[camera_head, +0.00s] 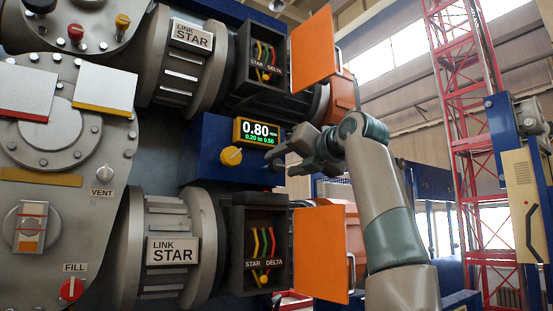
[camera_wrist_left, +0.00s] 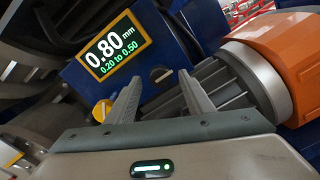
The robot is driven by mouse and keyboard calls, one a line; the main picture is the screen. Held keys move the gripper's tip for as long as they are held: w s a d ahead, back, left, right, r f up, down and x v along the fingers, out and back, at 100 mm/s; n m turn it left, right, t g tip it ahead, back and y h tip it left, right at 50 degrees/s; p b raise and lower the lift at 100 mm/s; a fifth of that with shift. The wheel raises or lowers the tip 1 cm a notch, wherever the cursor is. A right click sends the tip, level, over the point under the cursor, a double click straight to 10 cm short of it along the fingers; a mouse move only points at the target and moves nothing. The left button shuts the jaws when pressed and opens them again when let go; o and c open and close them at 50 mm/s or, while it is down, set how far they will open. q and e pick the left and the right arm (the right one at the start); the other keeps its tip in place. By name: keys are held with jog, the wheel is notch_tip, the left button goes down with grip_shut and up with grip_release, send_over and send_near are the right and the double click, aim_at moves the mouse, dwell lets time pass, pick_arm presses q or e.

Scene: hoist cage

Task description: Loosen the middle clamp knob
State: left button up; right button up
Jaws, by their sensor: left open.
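My left gripper (camera_head: 280,162) is open and empty in front of the blue housing (camera_head: 210,150) under the display (camera_head: 256,132). In the left wrist view its two fingertips (camera_wrist_left: 158,76) stand apart, with a small dark knob (camera_wrist_left: 160,74) showing between them on the blue face. I see no contact; the gap in depth is hard to judge. A yellow knob (camera_head: 231,156) sits left of the fingers on the same housing; it also shows in the left wrist view (camera_wrist_left: 101,110), partly behind the left finger. Neither knob carries a readable label. My right gripper is out of view.
The display reads 0.80 mm over 0.20 to 0.50. Open orange doors (camera_head: 315,47) (camera_head: 320,252) stand above and below my left arm, beside the STAR DELTA boxes (camera_head: 240,245). An orange and grey motor (camera_wrist_left: 265,80) lies close right of the fingers.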

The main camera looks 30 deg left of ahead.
aim_at(279, 165)
pick_arm(q)
jog(key=shift+p+x, duration=0.6)
jog(key=shift+x, duration=1.55)
jog(key=c, duration=1)
